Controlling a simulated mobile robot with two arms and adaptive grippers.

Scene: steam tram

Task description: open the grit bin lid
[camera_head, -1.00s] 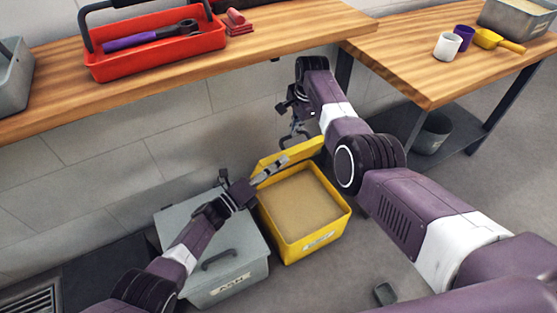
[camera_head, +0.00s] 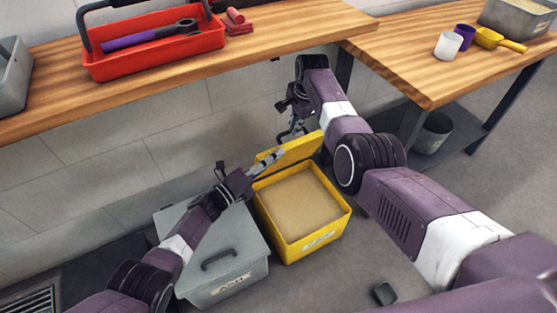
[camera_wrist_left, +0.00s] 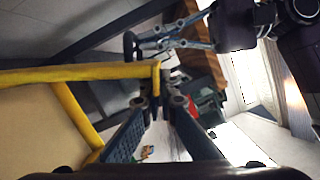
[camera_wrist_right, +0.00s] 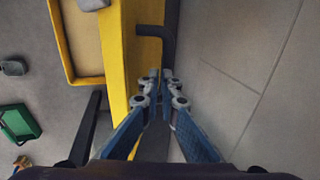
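The yellow grit bin (camera_head: 290,237) stands on the floor, filled with sand (camera_head: 298,203). Its yellow lid (camera_head: 300,150) is raised at the back edge, tilted up towards the wall. My right gripper (camera_head: 292,130) is behind the lid. My left gripper (camera_head: 281,153) is at the lid's left part, above the bin.
A grey ash box (camera_head: 225,262) with its lid down stands left of the bin, under my left arm. A wooden bench (camera_head: 250,45) holding a red tool tray (camera_head: 160,60) overhangs behind. A small dark object (camera_head: 384,293) lies on the floor at right.

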